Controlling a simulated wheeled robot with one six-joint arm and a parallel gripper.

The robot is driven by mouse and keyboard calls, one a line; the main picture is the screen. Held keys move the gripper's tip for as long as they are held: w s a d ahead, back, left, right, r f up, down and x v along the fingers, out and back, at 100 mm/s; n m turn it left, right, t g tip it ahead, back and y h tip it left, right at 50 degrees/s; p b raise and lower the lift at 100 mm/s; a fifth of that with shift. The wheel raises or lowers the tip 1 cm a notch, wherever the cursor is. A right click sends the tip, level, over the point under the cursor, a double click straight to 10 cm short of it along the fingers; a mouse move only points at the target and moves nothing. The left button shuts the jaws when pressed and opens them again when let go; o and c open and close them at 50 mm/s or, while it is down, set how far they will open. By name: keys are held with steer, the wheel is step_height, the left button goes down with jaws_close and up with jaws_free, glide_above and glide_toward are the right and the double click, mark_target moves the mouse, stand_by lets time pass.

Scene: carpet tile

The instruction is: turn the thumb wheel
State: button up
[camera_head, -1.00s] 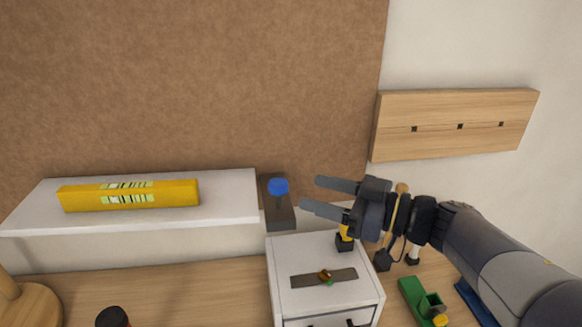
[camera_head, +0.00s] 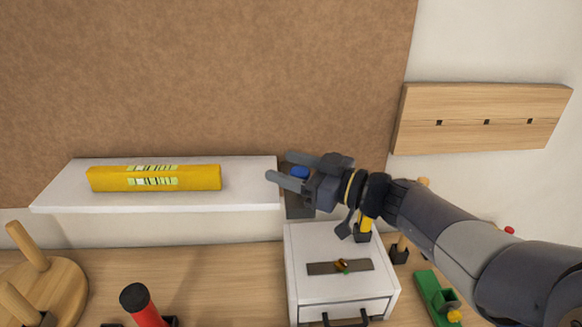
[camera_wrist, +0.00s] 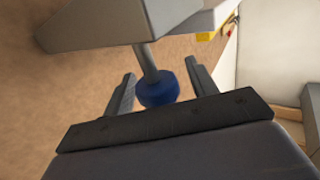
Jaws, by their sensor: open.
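A blue round knob (camera_head: 300,172) sits on a grey stem on a dark upright block (camera_head: 297,206) at the right end of the white shelf. My gripper (camera_head: 279,166) is open, with its two fingers pointing left past the knob. In the wrist view the knob (camera_wrist: 158,90) lies between the spread fingers (camera_wrist: 160,74), with a gap on each side. My gripper partly hides the knob and block in the head view. A small brass-coloured round piece (camera_head: 342,265) sits on a dark strip on top of the white drawer box. I cannot tell which of the two is the thumb wheel.
A yellow bar (camera_head: 155,178) lies on the white shelf (camera_head: 60,200). The white drawer box (camera_head: 300,288) stands below my gripper. Several tools stand nearby, including a yellow-handled one (camera_head: 364,227). A red cylinder (camera_head: 146,312) and wooden pegs (camera_head: 35,247) are at left.

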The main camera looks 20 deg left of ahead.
steer(key=shift+c, duration=0.4)
steer(key=c, duration=0.9)
steer(key=shift+t, duration=0.5)
steer(key=shift+m+t, duration=0.7)
steer(key=shift+m, duration=0.1)
steer(key=shift+w+m+t+h+b, duration=0.15)
steer(key=shift+m+t+h+b, duration=0.4)
steer(key=shift+t, duration=0.65)
steer(key=m+t+b, duration=0.1)
steer(key=m+t+h+b, duration=0.1)
steer(key=t, duration=0.1)
steer(key=shift+w+d+m+h, duration=0.15)
steer(key=shift+w+m+h, duration=0.1)
steer(key=shift+t+b, duration=0.3)
steer(key=shift+b, duration=0.25)
steer(key=m+t+h+b, duration=0.1)
steer(key=m+t+b, duration=0.1)
steer(key=b, duration=0.4)
steer(key=shift+w+h+b, duration=0.2)
steer(key=shift+h+b, duration=0.2)
